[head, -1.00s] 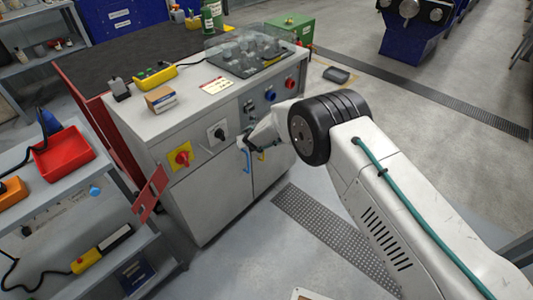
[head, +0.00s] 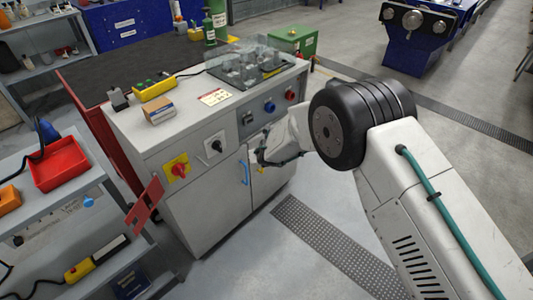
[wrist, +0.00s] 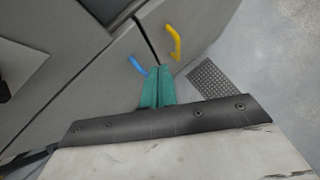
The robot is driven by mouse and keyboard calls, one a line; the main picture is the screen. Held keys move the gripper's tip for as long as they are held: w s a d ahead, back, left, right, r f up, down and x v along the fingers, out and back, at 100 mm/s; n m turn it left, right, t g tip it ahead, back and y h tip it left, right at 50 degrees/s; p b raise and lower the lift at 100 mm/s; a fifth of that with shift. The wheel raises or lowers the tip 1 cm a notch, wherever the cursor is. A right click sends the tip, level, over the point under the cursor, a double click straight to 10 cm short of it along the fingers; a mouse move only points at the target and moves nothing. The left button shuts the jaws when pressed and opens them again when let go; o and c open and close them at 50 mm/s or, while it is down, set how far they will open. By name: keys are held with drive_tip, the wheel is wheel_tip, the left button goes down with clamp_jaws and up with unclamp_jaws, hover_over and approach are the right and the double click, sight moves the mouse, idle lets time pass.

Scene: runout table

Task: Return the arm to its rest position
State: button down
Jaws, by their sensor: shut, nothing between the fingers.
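My gripper (head: 259,157) shows in the head view in front of the cabinet (head: 215,205), near its two door handles. In the wrist view its green fingers (wrist: 157,88) are together with nothing between them. The blue handle (wrist: 138,66) appears just left of the fingertips and the yellow handle (wrist: 174,42) lies beyond them to the upper right. In the head view the blue handle (head: 244,172) is just left of my gripper, and the two look apart. Both cabinet doors look closed. My arm reaches in from the lower right.
A red-and-yellow switch (head: 177,168) and a black switch (head: 213,146) sit on the cabinet front. A shelf with a red bin (head: 60,164) stands at left. A green box (head: 293,40) stands behind. Floor right of the cabinet, with a perforated strip (head: 335,245), is clear.

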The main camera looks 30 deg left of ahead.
drive_tip(key=w+d+r+m+t+h, duration=0.2)
drive_tip(key=w+d+r+m+h, duration=0.1)
drive_tip(key=d+r+m, duration=0.55)
drive_tip(key=w+d+r+m+t+h, duration=0.3)
drive_tip(key=d+r+m, duration=0.3)
drive_tip(key=d, duration=0.6)
drive_tip(key=s+d+r+m+g+h, duration=0.25)
drive_tip(key=d+r+m, duration=0.35)
drive_tip(key=d, duration=0.5)
drive_tip(key=s+d+r+m+g+h, duration=0.1)
drive_tip(key=s+d+r+m+h, duration=0.15)
drive_tip(key=d+r+m, duration=0.65)
drive_tip(key=s+d+r+m+g+h, duration=0.1)
drive_tip(key=s+d+r+m+g, duration=0.2)
drive_tip(key=s+d, duration=0.5)
drive_tip(key=s+d+r+m+g+h, duration=0.1)
drive_tip(key=s+d+r+m+g, duration=0.15)
drive_tip(key=s+d, duration=0.55)
drive_tip(key=s+d+r+m+y, duration=0.3)
drive_tip(key=s+d+m, duration=0.1)
drive_tip(key=s, duration=0.5)
drive_tip(key=s+d+r+m+y, duration=0.3)
drive_tip(key=s+d+m, duration=0.2)
drive_tip(key=s, duration=0.5)
drive_tip(key=shift+r+m+g+y, duration=0.3)
drive_tip(key=shift+r+m+g, duration=0.1)
drive_tip(key=shift+m, duration=0.2)
